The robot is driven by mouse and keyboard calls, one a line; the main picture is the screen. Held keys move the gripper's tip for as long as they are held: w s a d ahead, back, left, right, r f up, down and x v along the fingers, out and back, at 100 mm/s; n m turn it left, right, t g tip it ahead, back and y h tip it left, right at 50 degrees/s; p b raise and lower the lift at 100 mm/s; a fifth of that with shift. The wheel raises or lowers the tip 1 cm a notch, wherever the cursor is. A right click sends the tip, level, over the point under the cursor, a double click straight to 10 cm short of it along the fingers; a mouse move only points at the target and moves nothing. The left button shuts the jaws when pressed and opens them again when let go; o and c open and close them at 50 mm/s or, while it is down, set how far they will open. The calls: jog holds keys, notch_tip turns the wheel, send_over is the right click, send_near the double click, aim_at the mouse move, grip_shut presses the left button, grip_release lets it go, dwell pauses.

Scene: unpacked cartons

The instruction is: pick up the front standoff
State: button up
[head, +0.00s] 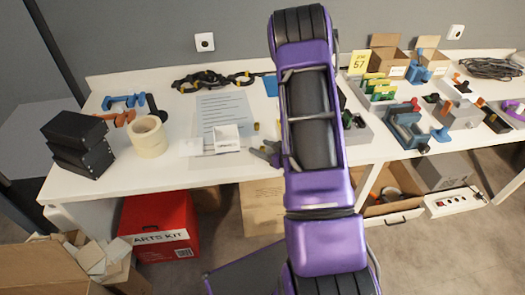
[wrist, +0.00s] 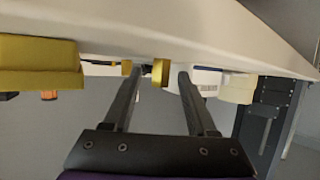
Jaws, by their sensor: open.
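My gripper (head: 262,152) is low over the white table, partly hidden by my purple arm in the head view. In the wrist view my gripper (wrist: 156,75) is open, its two dark fingers apart. A short brass standoff (wrist: 160,72) shows between the fingertips, nearer the left-hand one, with a clear gap to the right-hand one. I cannot tell how deep between the fingers it lies. In the head view one small brass standoff (head: 257,127) stands just beyond my gripper.
The wrist picture is upside down, with the table (wrist: 225,30) at the top. A large yellow block (wrist: 40,65) is close on its left. A white block (head: 227,138) and a printed sheet (head: 222,108) lie left of my gripper. A tape roll (head: 147,137) is farther left.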

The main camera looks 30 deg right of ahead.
jog(key=shift+c, duration=0.3)
grip_shut()
jog(key=shift+r, duration=0.15)
